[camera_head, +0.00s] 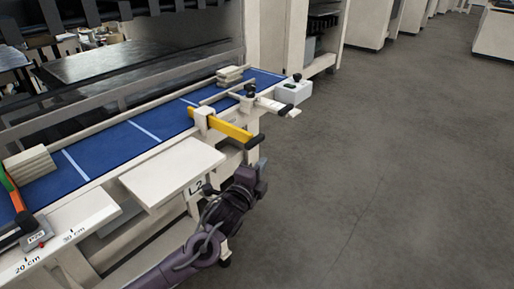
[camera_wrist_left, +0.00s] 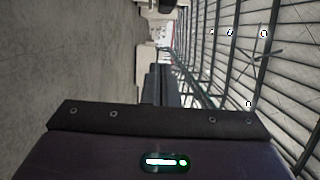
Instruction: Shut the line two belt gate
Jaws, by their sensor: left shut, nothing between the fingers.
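The yellow gate arm (camera_head: 232,130) is mounted at a pale post on the near edge of the blue belt (camera_head: 105,145). It points outward over the aisle side, off the belt, and ends in a black handle (camera_head: 255,142). An L2 label (camera_head: 196,187) is on the frame below. My left gripper (camera_head: 262,166) is just below and near the black handle; whether they touch is unclear. Its dark fingers show together in the left wrist view (camera_wrist_left: 161,86), shut with nothing between them. My right gripper is not in view.
A pale shelf (camera_head: 173,172) juts out left of the gate. Beyond the gate are a pale bar with black knobs (camera_head: 272,104) and a grey box (camera_head: 293,91). Stacked pale boards (camera_head: 29,163) lie on the belt at left. The floor (camera_head: 400,170) at right is clear.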

